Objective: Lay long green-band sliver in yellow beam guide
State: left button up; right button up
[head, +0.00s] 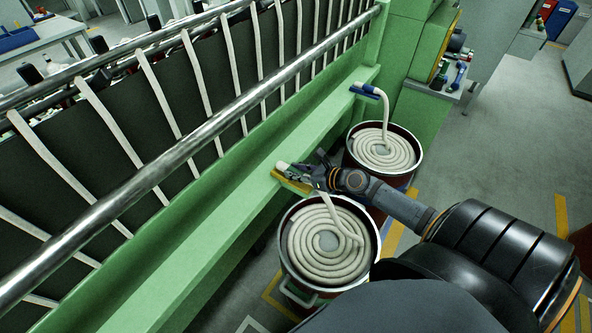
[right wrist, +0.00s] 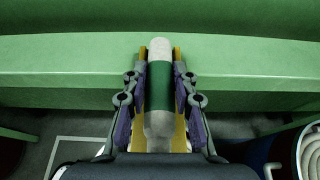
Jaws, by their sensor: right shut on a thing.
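My right gripper (head: 306,172) is at the front edge of the green beam (head: 232,207), above the near can. In the right wrist view it (right wrist: 160,100) is shut on the white sliver (right wrist: 159,122), with a finger on each side. The green band (right wrist: 180,88) shows between the fingers, and the rounded tip points over the beam. The yellow guide (head: 291,184) is on the beam edge under the sliver; its yellow sides (right wrist: 140,90) flank the sliver. Whether the sliver touches the guide's floor is hidden. The sliver's tail (head: 338,214) runs down to the can. My left gripper is out of view.
The near can (head: 289,283) holds coiled sliver (head: 319,247). A second can (head: 416,168) stands farther back, its sliver (head: 384,108) lying in a blue guide (head: 365,91). A metal rail (head: 184,146) runs above the beam. Floor at right is open.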

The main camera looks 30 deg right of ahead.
jog(key=shift+f, duration=0.25)
dwell(0.4)
jog(key=o, duration=1.1)
jog(key=shift+o, duration=0.5)
jog(key=o, duration=0.6)
jog(key=shift+c, duration=0.2)
